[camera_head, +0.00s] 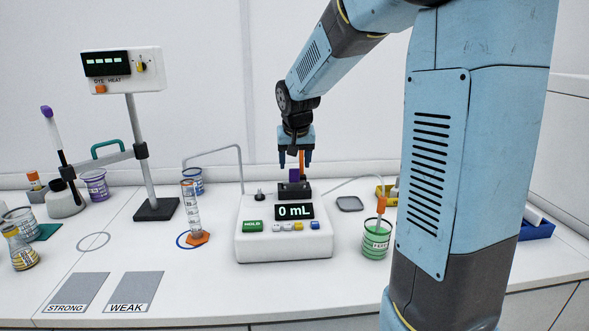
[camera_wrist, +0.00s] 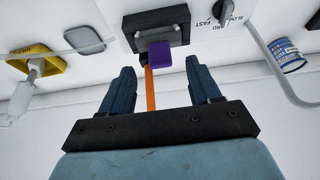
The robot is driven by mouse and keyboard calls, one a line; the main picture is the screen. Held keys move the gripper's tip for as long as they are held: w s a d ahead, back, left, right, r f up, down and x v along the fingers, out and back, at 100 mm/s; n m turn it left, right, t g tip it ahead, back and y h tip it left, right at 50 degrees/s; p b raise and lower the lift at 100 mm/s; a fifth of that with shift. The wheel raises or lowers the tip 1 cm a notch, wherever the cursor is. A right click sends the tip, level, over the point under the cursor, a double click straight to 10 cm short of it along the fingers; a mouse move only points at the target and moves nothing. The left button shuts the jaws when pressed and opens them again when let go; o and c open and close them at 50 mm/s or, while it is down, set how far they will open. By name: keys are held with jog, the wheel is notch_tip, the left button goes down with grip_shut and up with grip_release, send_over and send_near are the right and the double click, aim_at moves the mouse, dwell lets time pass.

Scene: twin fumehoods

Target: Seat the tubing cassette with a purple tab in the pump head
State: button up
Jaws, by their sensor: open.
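The pump (camera_head: 284,245) is a white unit reading 0 mL, with a black pump head (camera_head: 296,190) on top. The purple tab (camera_head: 294,175) stands at the pump head; in the wrist view it also shows against the black block (camera_wrist: 160,52). The cassette body is not clearly visible, so I cannot tell how deep it sits. An orange bar (camera_wrist: 150,92) rises beside the tab. My gripper (camera_head: 295,163) points down above the pump head, open, its fingers (camera_wrist: 162,70) apart on either side of the tab and bar, with visible gaps. It holds nothing.
A stirrer stand (camera_head: 155,208) and a graduated cylinder (camera_head: 192,210) stand left of the pump. A green beaker (camera_head: 376,240) stands close right. Thin tubes arch on both sides of the pump head. A grey dish (camera_head: 350,203) lies behind right.

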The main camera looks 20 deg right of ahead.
jog(key=v, duration=0.9)
jog(key=shift+s+r, duration=0.15)
jog(key=shift+r, duration=0.2)
jog(key=s+f+n+t+y, duration=0.1)
jog(key=s+f+n, duration=0.1)
jog(key=s, duration=2.4)
jog(key=shift+s+d+f, duration=0.3)
jog(key=shift+d+f, duration=0.2)
jog(key=shift+f, duration=0.05)
jog(key=shift+r, duration=0.1)
